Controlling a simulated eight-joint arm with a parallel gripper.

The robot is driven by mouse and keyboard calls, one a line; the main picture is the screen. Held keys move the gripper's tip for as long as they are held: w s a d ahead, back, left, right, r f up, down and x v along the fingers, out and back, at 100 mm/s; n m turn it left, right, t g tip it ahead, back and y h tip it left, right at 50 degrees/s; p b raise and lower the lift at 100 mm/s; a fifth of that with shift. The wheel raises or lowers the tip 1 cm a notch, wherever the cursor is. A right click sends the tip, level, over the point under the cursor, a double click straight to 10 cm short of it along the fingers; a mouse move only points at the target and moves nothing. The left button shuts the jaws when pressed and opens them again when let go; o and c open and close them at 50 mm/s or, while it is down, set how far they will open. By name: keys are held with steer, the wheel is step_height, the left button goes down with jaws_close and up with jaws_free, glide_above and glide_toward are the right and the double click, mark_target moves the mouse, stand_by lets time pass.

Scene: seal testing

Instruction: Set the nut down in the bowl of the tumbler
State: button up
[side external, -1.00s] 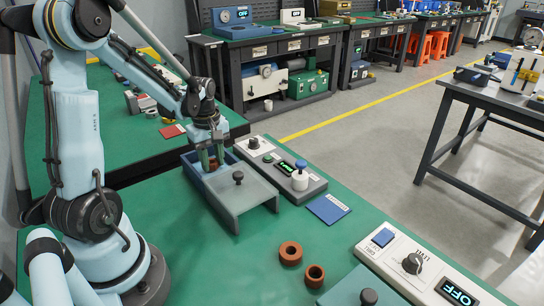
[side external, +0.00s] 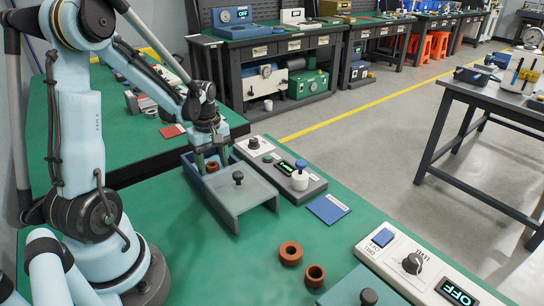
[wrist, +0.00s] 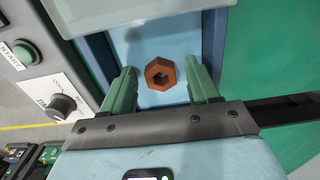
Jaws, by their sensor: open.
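The nut (wrist: 150,72) is a reddish-brown hexagonal ring. It lies on the light-blue floor of the tumbler's bowl (wrist: 131,48), and its hole shows in the wrist view. In the side view the nut (side external: 212,167) is small, inside the open end of the blue-walled tumbler (side external: 190,173). My gripper (wrist: 159,74) is open, its green fingers on either side of the nut with a gap on both sides. The gripper also shows over the bowl in the side view (side external: 212,157). A grey sliding cover (side external: 228,199) with a black knob covers the tumbler's near part.
Two brown rings (side external: 281,253) (side external: 306,276) lie on the green bench nearer the camera. A blue card (side external: 328,208) lies on the right.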

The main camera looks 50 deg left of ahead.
step_height(320, 180, up, 12)
steer(key=f, duration=0.1)
steer(key=d+m+t, duration=0.7)
steer(key=d+m, duration=1.1)
steer(key=d, duration=0.2)
steer(key=shift+r, duration=0.25)
